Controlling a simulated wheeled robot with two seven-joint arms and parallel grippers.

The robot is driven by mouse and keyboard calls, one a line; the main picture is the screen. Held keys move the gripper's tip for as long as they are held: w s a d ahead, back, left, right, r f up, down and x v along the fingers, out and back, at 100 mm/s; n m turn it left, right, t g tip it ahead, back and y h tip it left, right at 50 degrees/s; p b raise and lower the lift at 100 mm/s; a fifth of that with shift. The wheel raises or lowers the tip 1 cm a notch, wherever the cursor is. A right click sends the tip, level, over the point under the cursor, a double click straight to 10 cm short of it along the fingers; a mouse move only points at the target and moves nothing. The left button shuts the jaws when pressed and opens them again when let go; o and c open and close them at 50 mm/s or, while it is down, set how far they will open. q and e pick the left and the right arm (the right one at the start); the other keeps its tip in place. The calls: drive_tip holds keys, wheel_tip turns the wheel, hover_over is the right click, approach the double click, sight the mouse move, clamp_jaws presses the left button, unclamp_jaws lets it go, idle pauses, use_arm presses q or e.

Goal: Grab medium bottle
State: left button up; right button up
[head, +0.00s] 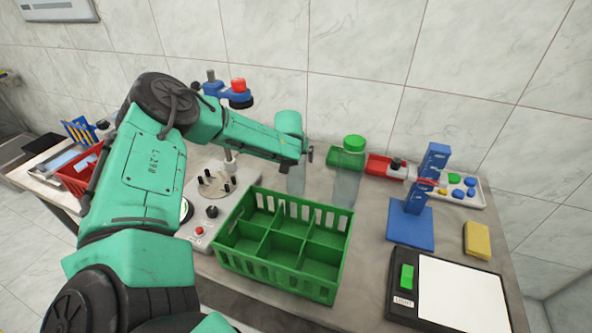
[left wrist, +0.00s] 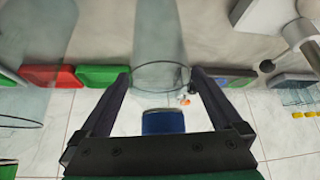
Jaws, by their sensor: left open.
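A clear bottle (head: 296,180) stands upright on the table behind the green crate, its top hidden by my left gripper. In the left wrist view the clear bottle (left wrist: 157,35) lies between the fingers, with a blue cap-like piece (left wrist: 163,122) nearer the palm. My left gripper (head: 307,155) is at the bottle's upper part; in the wrist view its fingers (left wrist: 160,77) are apart, one on each side. I cannot tell whether they touch it. A larger clear bottle (head: 346,187) with a green cap (head: 354,142) stands to the right. My right gripper is not in view.
A green divided crate (head: 325,291) stands in front of the bottles. A grey machine (head: 202,240) with a red button is left of it. The tiled wall is close behind.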

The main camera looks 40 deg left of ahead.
use_arm(q)
drive_tip(key=shift+s+r, duration=0.1)
drive_tip(key=c, duration=1.4)
clamp_jaws()
